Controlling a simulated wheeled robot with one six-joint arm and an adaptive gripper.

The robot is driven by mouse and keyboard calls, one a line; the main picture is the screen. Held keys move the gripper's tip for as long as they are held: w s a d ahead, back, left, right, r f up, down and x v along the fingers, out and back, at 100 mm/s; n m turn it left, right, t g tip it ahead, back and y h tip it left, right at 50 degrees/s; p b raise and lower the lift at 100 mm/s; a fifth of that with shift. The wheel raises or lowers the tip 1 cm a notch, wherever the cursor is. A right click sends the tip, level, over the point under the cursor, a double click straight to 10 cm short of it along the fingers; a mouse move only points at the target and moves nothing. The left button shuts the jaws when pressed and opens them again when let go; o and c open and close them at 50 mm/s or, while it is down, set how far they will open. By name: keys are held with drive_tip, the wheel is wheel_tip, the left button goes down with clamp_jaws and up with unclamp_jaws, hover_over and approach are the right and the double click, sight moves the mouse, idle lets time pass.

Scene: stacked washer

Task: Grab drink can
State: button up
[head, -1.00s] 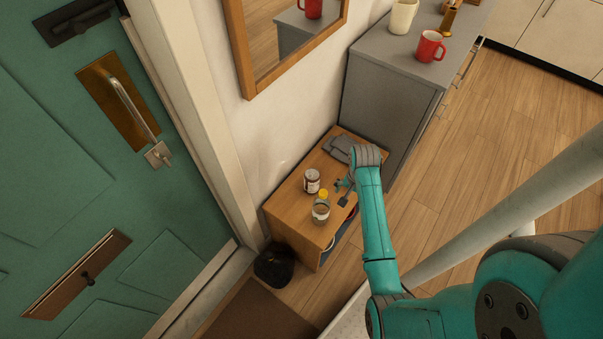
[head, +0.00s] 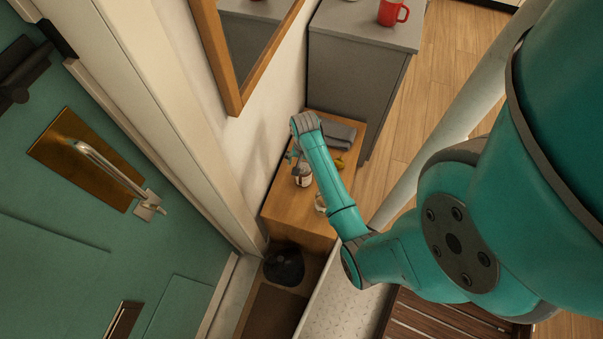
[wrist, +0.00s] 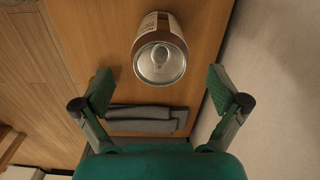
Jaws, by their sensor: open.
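The drink can (wrist: 160,52), brown and white with a silver top, stands on the small wooden table. In the wrist view it is ahead of my open gripper (wrist: 160,88), roughly centred between the two fingers and a little beyond their tips. The fingers do not appear to touch it. In the head view the can (head: 303,178) shows just below my gripper (head: 295,156), partly hidden by it. My arm covers part of the table.
The wooden table (head: 288,212) also bears a folded grey cloth (head: 340,133), a jar (head: 320,202) and a yellow item (head: 340,163), both partly behind my arm. A wall with a mirror is close on the left. A grey cabinet (head: 350,75) with a red mug (head: 393,12) stands behind.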

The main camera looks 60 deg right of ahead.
sight(304, 179)
drive_tip(key=shift+a+f, duration=0.15)
drive_tip(key=shift+f, duration=3.2)
drive_tip(key=c, duration=1.6)
drive_tip(key=shift+o, duration=0.2)
drive_tip(key=shift+r, duration=0.1)
